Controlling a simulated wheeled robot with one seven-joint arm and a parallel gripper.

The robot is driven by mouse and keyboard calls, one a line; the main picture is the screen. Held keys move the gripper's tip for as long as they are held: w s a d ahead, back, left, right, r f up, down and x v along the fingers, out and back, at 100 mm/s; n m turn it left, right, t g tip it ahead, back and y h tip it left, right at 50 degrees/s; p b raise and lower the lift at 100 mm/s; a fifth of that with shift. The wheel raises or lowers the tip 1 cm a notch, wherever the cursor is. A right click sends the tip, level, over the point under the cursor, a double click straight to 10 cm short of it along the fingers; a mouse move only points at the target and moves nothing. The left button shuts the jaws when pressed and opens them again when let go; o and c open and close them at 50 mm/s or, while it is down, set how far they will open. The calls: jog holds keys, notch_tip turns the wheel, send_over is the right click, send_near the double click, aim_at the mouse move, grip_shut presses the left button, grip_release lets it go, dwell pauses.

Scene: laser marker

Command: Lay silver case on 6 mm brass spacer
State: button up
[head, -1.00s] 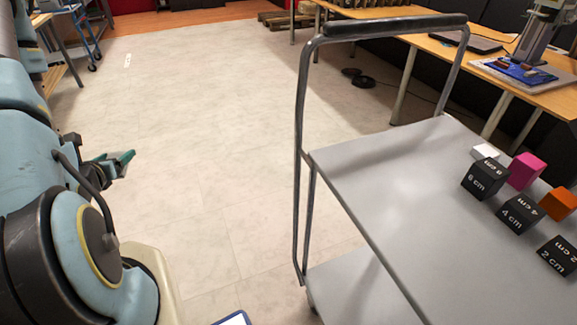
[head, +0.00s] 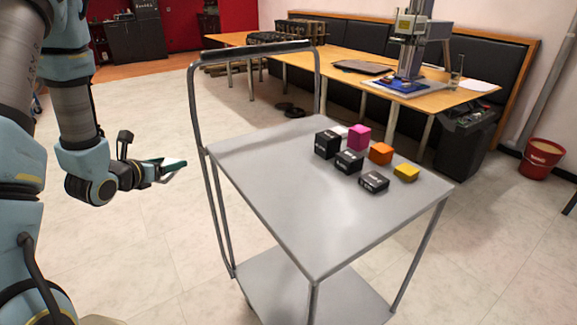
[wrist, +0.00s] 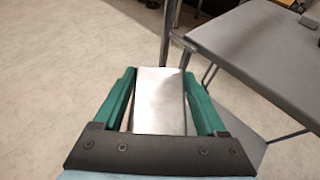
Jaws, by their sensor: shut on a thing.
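My gripper (head: 172,168) is left of the grey cart in the head view, out over open floor. In the wrist view my gripper (wrist: 159,72) is shut on the silver case (wrist: 159,105), a flat pale plate between the two green fingers. The case is hard to make out in the head view. A laser marker (head: 410,50) stands on the wooden table at the back, with a blue plate (head: 403,86) and small brownish pieces at its foot. I cannot tell whether the brass spacer is among them.
The grey cart (head: 290,190) stands between me and the wooden table (head: 340,72). It carries black labelled cubes (head: 328,144) and pink, orange and yellow blocks (head: 380,153). Its handle (head: 255,52) rises at the left. A red bucket (head: 541,158) stands far right. Floor at left is clear.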

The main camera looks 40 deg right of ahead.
aim_at(246, 156)
jog(key=s+d+r+m+g+h, duration=0.1)
jog(key=s+d+r, duration=0.1)
jog(key=d, duration=0.4)
jog(key=s+d+r+m+g+h, duration=0.1)
jog(key=s+d+m+g, duration=0.1)
jog(key=d, duration=0.4)
jog(key=s+d+r+m+g+h, duration=0.1)
jog(key=s+d+r+m+g, duration=0.1)
jog(key=s+d, duration=0.2)
jog(key=shift+d+r+b, duration=0.15)
jog(key=shift+d+b, duration=0.05)
jog(key=shift+d, duration=0.6)
jog(key=shift+d+r+b, duration=0.15)
jog(key=shift+d, duration=0.65)
jog(key=s+d+r+m+g, duration=0.4)
jog(key=s+d+r, duration=0.1)
jog(key=s+d, duration=0.65)
jog(key=f, duration=0.3)
jog(key=f+p, duration=0.1)
jog(key=f, duration=0.5)
jog(key=shift+w+d+f, duration=0.1)
jog(key=shift+d, duration=0.25)
jog(key=shift+f, duration=0.15)
jog(key=o, duration=1.3)
